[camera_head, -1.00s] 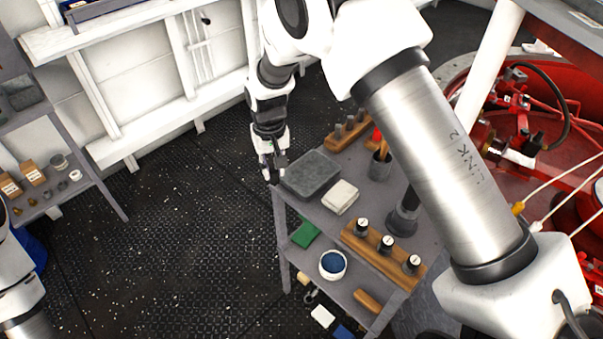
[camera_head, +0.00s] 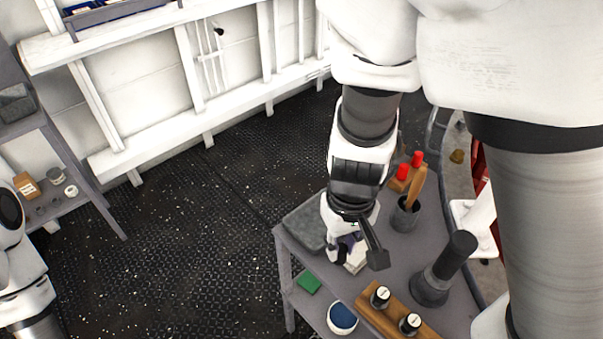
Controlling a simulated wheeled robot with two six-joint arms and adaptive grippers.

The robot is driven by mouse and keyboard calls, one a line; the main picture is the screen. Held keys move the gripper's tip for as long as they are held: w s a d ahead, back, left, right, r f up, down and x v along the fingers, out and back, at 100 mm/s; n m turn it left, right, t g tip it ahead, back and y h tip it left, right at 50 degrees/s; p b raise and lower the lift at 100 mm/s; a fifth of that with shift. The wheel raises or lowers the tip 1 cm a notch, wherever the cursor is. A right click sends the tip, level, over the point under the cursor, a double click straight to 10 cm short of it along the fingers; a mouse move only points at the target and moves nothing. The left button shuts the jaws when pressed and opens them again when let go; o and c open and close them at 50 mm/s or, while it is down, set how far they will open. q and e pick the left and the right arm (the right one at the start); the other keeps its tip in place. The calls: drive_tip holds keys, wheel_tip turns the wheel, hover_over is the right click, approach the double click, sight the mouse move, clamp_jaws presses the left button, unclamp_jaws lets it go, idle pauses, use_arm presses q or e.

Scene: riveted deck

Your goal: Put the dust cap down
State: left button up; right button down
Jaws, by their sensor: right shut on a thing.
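My right gripper (camera_head: 354,250) reaches down from above over the grey bench top (camera_head: 405,262), with its dark fingers over a pale block (camera_head: 357,264). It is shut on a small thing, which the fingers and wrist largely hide. I take this to be the dust cap, but its shape and colour cannot be made out. I cannot tell whether it touches the block or the bench. My left gripper is not in view.
A grey case (camera_head: 304,226) lies left of the gripper. A dark cup (camera_head: 405,214) with a handled tool, a dark stand (camera_head: 432,284) and a wooden block with knobs (camera_head: 397,317) crowd the right. A blue-filled bowl (camera_head: 342,318) sits on the lower shelf.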

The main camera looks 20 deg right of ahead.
sight(339, 259)
use_arm(q)
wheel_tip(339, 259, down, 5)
drive_tip(key=b, duration=0.4)
use_arm(e)
wheel_tip(339, 259, down, 5)
drive_tip(key=shift+a+r, duration=0.1)
drive_tip(key=w+d+f+p, duration=0.1)
drive_tip(key=w+p, duration=0.2)
drive_tip(key=w, duration=0.2)
drive_tip(key=w+d+f+p, duration=0.2)
drive_tip(key=w+p, duration=0.1)
drive_tip(key=w, duration=0.2)
drive_tip(key=w+d+f+p, duration=0.1)
drive_tip(key=w+f+p, duration=0.1)
drive_tip(key=w, duration=0.3)
drive_tip(key=shift+w+d+p, duration=0.25)
drive_tip(key=shift+w+p, duration=0.05)
drive_tip(key=shift+p, duration=0.25)
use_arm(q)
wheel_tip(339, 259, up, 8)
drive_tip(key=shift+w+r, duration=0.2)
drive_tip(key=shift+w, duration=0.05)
use_arm(e)
drive_tip(key=shift+f, duration=0.15)
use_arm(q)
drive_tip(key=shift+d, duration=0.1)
use_arm(e)
drive_tip(key=shift+f, duration=0.15)
drive_tip(key=c, duration=1)
unclamp_jaws()
